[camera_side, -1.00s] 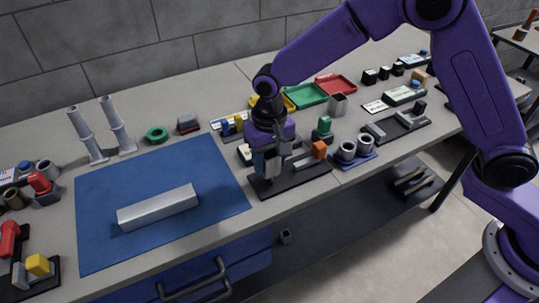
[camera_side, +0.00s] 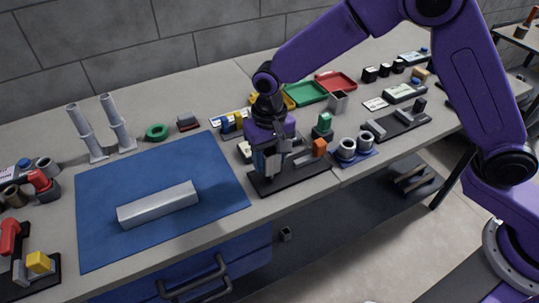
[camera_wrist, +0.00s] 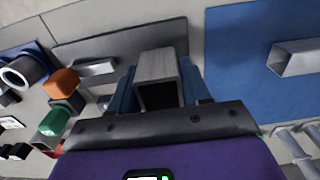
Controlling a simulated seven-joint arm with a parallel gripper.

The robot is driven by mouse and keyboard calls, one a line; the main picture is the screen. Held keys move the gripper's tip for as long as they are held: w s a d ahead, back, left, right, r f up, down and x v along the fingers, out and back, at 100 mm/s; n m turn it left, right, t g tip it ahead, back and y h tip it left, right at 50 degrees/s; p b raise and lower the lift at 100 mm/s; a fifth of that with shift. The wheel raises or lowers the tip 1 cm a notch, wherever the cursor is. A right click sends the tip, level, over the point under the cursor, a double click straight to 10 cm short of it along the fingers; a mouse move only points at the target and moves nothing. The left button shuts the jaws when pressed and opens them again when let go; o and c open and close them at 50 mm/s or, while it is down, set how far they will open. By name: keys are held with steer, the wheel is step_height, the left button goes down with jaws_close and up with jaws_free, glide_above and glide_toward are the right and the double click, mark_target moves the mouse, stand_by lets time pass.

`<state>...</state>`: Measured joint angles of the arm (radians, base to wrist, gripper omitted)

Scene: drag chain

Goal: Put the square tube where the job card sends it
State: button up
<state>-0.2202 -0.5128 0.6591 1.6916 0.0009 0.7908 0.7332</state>
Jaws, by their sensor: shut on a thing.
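My gripper (camera_side: 268,168) is shut on a grey square tube (camera_wrist: 158,72), whose open end faces the camera in the wrist view. The blue fingers lie on either side of it. In the side view the tube is mostly hidden by the fingers. My gripper is low over a dark base plate (camera_side: 295,180) with an orange block (camera_side: 319,147) at its right. Whether the tube touches the plate I cannot tell. Small white cards lie behind, one at the back right (camera_side: 375,104); their print is too small to read.
A long silver bar (camera_side: 158,205) lies on the blue mat (camera_side: 105,240) at left. Two grey posts (camera_side: 118,124) and a green ring (camera_side: 157,132) stand behind it. Green (camera_side: 306,94) and red (camera_side: 336,81) trays are at the back. Cups (camera_side: 347,148) stand right of the plate.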

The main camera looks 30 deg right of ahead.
steer(key=shift+f, duration=1.7)
stand_by(0.7)
stand_by(0.4)
steer(key=o, duration=1.3)
steer(key=shift+r, duration=0.1)
step_height(320, 180, up, 17)
steer(key=shift+r, duration=0.15)
steer(key=s+d+f+n, duration=0.1)
steer(key=s+d+n, duration=0.3)
steer(key=s+d, duration=0.4)
steer(key=s+d+f+n, duration=0.1)
steer(key=s+d+n, duration=0.3)
steer(key=s+d, duration=0.4)
steer(key=s+d+f+n, duration=0.1)
steer(key=s+d+n, duration=0.3)
steer(key=s+d, duration=0.5)
steer(key=shift+s+f+n, duration=0.15)
steer(key=shift+s, duration=0.4)
steer(key=shift+s+f+n, duration=0.15)
steer(key=shift+s, duration=0.4)
